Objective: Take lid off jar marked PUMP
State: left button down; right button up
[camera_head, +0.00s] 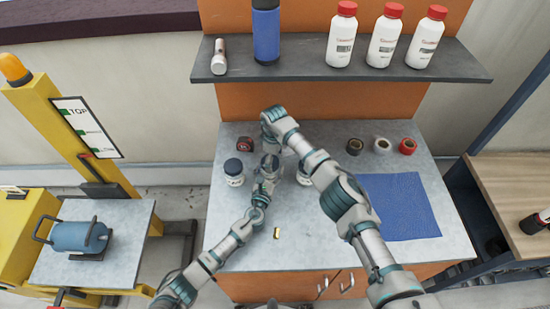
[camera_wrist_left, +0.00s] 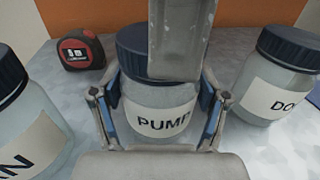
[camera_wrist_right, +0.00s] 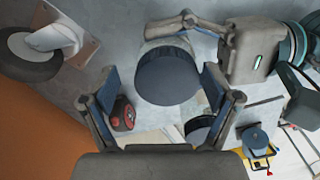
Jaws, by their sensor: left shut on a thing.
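The jar marked PUMP (camera_wrist_left: 160,108) stands upright with its dark blue ribbed lid (camera_wrist_left: 130,42) on. My left gripper (camera_wrist_left: 162,100) is shut on the jar's body, one finger on each side. In the head view my left gripper (camera_head: 268,168) hides most of the jar. My right gripper (camera_head: 268,148) is above the jar, pointing down. In the right wrist view its fingers are spread on either side of the lid (camera_wrist_right: 168,76), with gaps visible. A grey part of my right arm or gripper covers some of the lid in the left wrist view.
Close jars stand on the left (camera_head: 234,172) and right (camera_wrist_left: 270,75) of the PUMP jar. A red and black tape measure (camera_head: 245,144) is behind. Tape rolls (camera_head: 382,145) and a blue mat (camera_head: 400,205) lie to the right. A shelf (camera_head: 300,68) with bottles overhangs the back.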

pick_arm(q)
jog(key=shift+a, duration=0.1)
pick_arm(e)
jog(key=c, duration=0.8)
pick_arm(q)
jog(key=shift+s, duration=0.1)
pick_arm(e)
jog(key=shift+c, duration=0.7)
pick_arm(q)
jog(key=shift+d, duration=0.3)
pick_arm(e)
jog(key=shift+d, duration=0.35)
jog(key=shift+o, duration=0.4)
jog(key=shift+w+d, duration=0.1)
jog(key=shift+f, duration=0.1)
pick_arm(q)
jog(key=shift+c, duration=1.1)
grip_release()
pick_arm(e)
jog(key=shift+c, duration=0.5)
pick_arm(q)
jog(key=shift+o, duration=1.1)
pick_arm(e)
jog(key=shift+a, duration=0.2)
